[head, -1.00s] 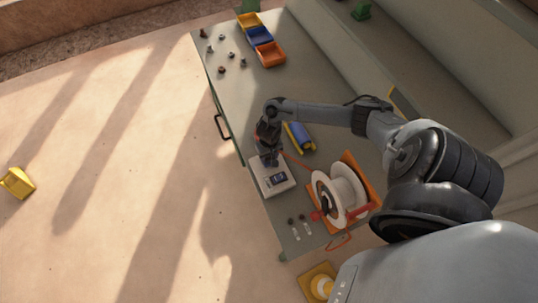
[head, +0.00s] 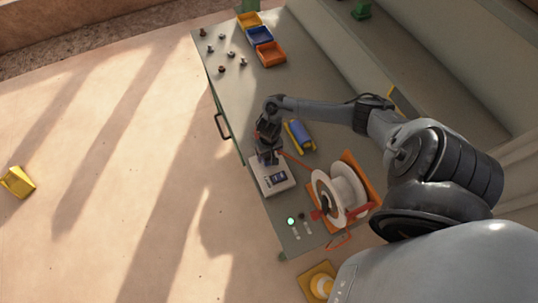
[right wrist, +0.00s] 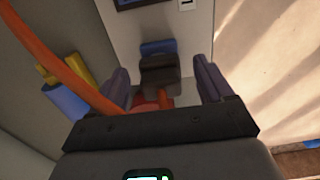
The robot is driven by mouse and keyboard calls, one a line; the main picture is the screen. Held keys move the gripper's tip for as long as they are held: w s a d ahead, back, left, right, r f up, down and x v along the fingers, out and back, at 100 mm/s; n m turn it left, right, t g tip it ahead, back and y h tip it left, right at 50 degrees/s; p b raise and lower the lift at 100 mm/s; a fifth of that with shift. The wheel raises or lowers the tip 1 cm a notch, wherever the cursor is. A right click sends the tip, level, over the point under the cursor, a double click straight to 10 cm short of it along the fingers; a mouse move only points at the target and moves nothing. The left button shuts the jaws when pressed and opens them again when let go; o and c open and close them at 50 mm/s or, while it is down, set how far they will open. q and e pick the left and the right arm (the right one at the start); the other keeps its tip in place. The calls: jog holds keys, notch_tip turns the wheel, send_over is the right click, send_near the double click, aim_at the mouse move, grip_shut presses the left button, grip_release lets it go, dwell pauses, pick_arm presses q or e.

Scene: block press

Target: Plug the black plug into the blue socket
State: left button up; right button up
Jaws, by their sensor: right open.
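The black plug (right wrist: 160,74) lies directly against the blue socket (right wrist: 158,47) in the right wrist view, lined up with it and apparently seated. How deep it sits is hidden. The orange cable (right wrist: 70,70) runs to the plug's near end. My right gripper (right wrist: 163,84) is open, with one finger on each side of the plug and a visible gap to each. In the head view the right gripper (head: 267,158) is over the far end of the white box (head: 274,181) with a dark display; plug and socket are hidden there. My left gripper is not in view.
A white cable spool (head: 347,187) on an orange stand is right of the box. A blue and yellow object (head: 299,135) lies beside the gripper. A green lamp (head: 291,221) glows near the bench's front edge. Bins (head: 260,36) and several small parts are at the far end.

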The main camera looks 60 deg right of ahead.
notch_tip(320, 180, up, 8)
jog(key=shift+r+p, duration=0.1)
jog(key=shift+p, duration=0.5)
jog(key=shift+r, duration=0.5)
